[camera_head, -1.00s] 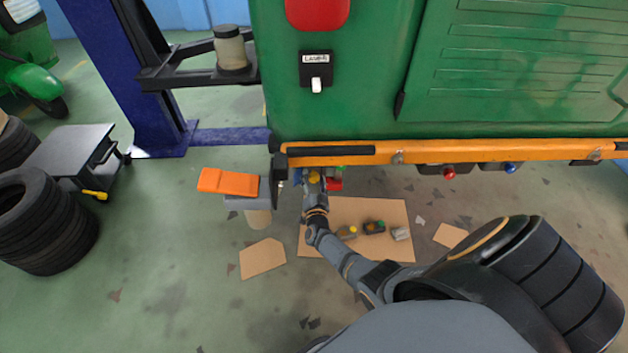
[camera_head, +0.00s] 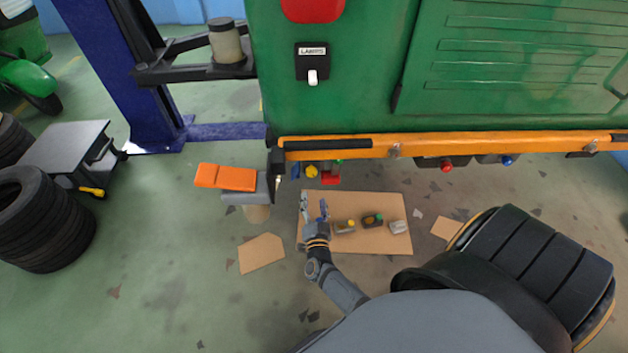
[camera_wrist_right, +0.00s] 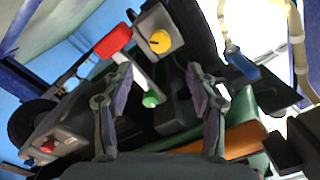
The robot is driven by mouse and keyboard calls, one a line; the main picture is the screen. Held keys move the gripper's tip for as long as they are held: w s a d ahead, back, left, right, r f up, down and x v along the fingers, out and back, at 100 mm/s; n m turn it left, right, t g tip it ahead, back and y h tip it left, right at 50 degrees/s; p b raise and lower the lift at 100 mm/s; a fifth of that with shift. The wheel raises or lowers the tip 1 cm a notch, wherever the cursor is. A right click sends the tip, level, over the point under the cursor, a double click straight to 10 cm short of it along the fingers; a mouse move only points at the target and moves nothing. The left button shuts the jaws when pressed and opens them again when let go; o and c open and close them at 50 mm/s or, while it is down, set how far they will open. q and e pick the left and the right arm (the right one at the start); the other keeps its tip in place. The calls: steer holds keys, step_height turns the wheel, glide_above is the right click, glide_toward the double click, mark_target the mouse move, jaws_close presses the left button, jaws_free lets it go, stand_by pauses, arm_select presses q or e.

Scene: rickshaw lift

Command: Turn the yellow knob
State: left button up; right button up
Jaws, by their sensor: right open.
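The yellow knob (camera_head: 312,171) sits on a unit under the orange bumper of the green vehicle. In the right wrist view the yellow knob (camera_wrist_right: 160,41) is round with a dark mark and sits on a grey box, beyond the fingertips. My right gripper (camera_head: 313,205) is open and empty, below and apart from the knob, above the cardboard. Its two fingers also show in the right wrist view (camera_wrist_right: 160,78), spread apart. My left gripper is not in view.
A red part (camera_head: 331,180) and a green part sit beside the knob. The orange bumper (camera_head: 450,145) overhangs them. The cardboard sheet (camera_head: 385,243) holds several small boxes. An orange block (camera_head: 225,177) lies at left. Open floor lies at lower left.

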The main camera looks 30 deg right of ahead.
stand_by(0.3)
steer(key=s+a+f+n+g+y, duration=0.1)
steer(key=s+a+f+n+y, duration=0.15)
steer(key=f, duration=0.35)
steer(key=s+a+f+n+g+y, duration=0.1)
steer(key=s+f+n+y, duration=0.2)
steer(key=f, duration=0.4)
steer(key=s+a+f+n+g+y, duration=0.25)
steer(key=s+f+n+g, duration=0.45)
steer(key=s+f, duration=1.05)
steer(key=s+d+f+n+g, duration=0.1)
steer(key=s+d+g, duration=0.15)
steer(key=s, duration=0.55)
steer(key=s+d+f+g, duration=0.15)
steer(key=s+g, duration=0.25)
steer(key=s, duration=0.5)
step_height(320, 180, up, 13)
steer(key=w+p, duration=0.1)
steer(key=p, duration=1.2)
steer(key=shift+a+t, duration=0.35)
steer(key=shift+t, duration=0.1)
steer(key=shift+f, duration=0.15)
